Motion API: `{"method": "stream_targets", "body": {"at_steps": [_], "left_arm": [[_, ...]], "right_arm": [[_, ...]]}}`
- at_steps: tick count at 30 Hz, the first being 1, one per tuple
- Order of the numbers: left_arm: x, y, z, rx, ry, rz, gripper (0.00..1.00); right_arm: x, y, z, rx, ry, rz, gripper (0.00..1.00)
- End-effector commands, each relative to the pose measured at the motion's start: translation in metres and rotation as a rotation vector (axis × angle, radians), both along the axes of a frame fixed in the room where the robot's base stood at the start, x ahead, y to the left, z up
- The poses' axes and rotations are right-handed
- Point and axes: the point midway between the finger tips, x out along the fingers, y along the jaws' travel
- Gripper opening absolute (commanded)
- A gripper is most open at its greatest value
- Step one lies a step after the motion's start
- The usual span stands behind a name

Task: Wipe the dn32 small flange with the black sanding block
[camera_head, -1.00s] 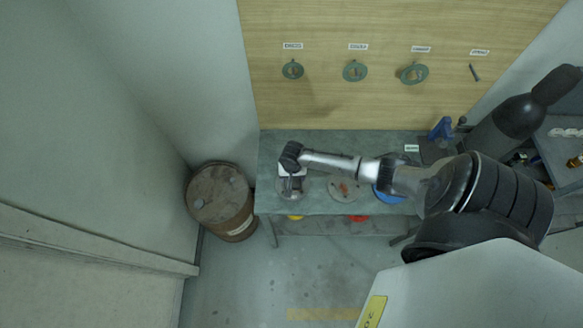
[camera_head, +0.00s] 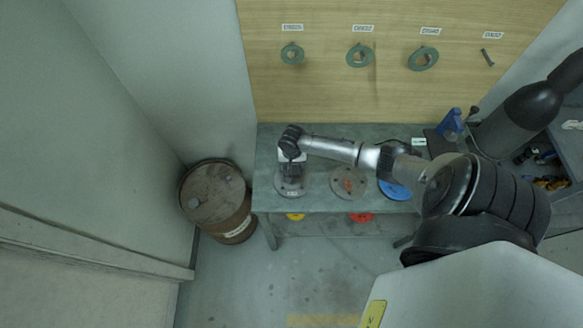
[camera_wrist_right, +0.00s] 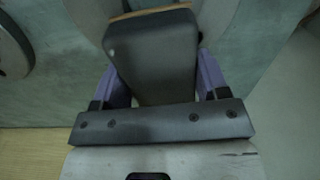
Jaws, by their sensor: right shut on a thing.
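My right gripper (camera_head: 291,168) is over the leftmost grey round flange (camera_head: 291,190) on the green bench. In the right wrist view the gripper (camera_wrist_right: 156,75) is shut on the black sanding block (camera_wrist_right: 150,58), between its purple fingers. The block has a thin brown edge at its far end. The grey flange (camera_wrist_right: 85,14) shows behind the block, which hides its middle; I cannot tell whether they touch. A small label sits at its front, too small to read for certain. My left gripper is not in view.
A grey flange with rusty marks (camera_head: 348,183) and a blue disc (camera_head: 394,190) lie further right on the bench (camera_head: 268,150). Green rings (camera_head: 359,56) hang on the wooden board behind. A rusty barrel (camera_head: 215,202) stands left. Yellow and red discs (camera_head: 361,217) sit below.

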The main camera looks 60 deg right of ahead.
Motion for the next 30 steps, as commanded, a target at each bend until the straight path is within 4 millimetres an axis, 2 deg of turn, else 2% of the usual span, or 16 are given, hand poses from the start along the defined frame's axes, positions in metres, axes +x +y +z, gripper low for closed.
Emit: {"method": "stream_targets", "body": {"at_steps": [1, 3, 6, 8, 26, 28, 30], "left_arm": [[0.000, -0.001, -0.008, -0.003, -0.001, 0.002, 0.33], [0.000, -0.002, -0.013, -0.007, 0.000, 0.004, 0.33], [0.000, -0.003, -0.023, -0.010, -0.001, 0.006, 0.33], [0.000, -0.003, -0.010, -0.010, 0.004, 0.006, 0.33], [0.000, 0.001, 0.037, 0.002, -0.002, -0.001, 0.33], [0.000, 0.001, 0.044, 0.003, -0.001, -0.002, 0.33], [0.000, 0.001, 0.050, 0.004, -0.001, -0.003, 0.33]], "right_arm": [[0.002, -0.005, -0.006, 0.000, 0.000, -0.002, 0.49], [0.004, -0.011, -0.003, -0.001, 0.000, -0.003, 0.49], [0.004, -0.009, -0.006, -0.001, -0.001, 0.001, 0.49], [0.001, -0.002, 0.006, 0.002, 0.001, 0.001, 0.49], [-0.021, 0.050, 0.002, 0.004, 0.003, 0.010, 0.49], [-0.020, 0.048, 0.006, 0.002, 0.004, 0.008, 0.49], [-0.020, 0.048, 0.025, 0.001, -0.001, 0.013, 0.49]]}}
